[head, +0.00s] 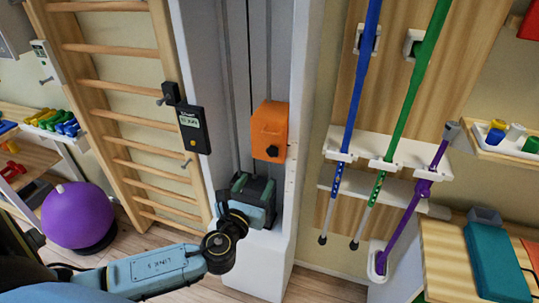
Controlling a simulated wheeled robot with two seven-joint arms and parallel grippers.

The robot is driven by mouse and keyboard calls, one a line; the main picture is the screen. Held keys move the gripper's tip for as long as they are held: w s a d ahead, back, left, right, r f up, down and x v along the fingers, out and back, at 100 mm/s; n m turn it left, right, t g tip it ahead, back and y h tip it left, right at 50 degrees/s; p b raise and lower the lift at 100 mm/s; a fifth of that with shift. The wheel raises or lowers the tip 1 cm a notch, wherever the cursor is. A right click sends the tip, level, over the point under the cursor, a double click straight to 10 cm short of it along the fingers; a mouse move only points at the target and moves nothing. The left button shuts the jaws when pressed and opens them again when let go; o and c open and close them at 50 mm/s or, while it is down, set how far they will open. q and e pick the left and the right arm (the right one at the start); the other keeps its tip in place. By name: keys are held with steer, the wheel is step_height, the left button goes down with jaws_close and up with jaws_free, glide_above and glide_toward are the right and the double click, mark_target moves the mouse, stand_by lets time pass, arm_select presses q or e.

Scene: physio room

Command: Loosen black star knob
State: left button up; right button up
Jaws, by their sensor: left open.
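The black star knob (271,152) sits on the lower front of an orange block (270,122). The block is mounted on vertical rails in a tall white column. My left gripper (254,180) is open just below the orange block and the knob, apart from the knob in the picture. The knob is not between its fingers. How far the gripper is from the column in depth is hard to tell. My right gripper does not show.
Wooden wall bars (118,120) and a small black device (194,130) are left of the column (305,100). A purple ball (77,214) stands on the floor at left. Blue, green and purple poles hang in a white rack (388,165) at right. A teal case (497,262) lies on a wooden surface.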

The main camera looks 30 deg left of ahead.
mark_target(272, 155)
arm_select(q)
steer(key=x, duration=1.1)
steer(key=shift+w, duration=0.2)
steer(key=c, duration=1)
